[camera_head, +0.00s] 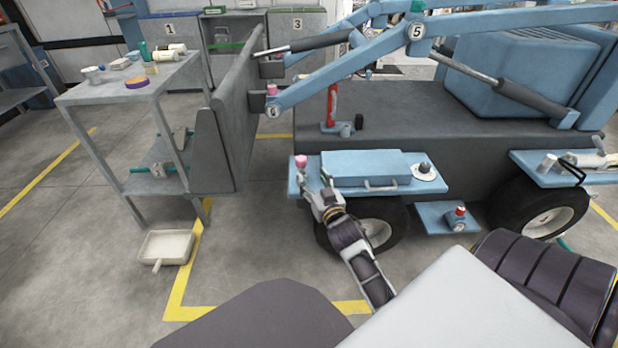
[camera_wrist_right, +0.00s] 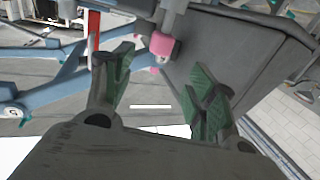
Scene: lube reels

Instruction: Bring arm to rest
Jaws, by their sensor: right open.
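My right arm reaches forward over the floor to the blue loader-like machine. My right gripper (camera_head: 310,178) is near the left end of the machine's blue side step (camera_head: 305,185). A pink knob (camera_head: 302,160) stands just beyond the fingertips. In the right wrist view the gripper (camera_wrist_right: 162,72) is open, its two green-padded fingers spread wide with nothing between them. A pink part (camera_wrist_right: 162,45) on a grey rod shows past the fingertips; I cannot tell whether it touches them. My left gripper is not in view.
A blue toolbox (camera_head: 365,165) and a dark-topped knob (camera_head: 425,171) sit on the step, above a wheel (camera_head: 375,225). A grey shelf cart (camera_head: 130,90) stands left, with a white pan (camera_head: 165,248) on the floor. The floor at left is mostly clear.

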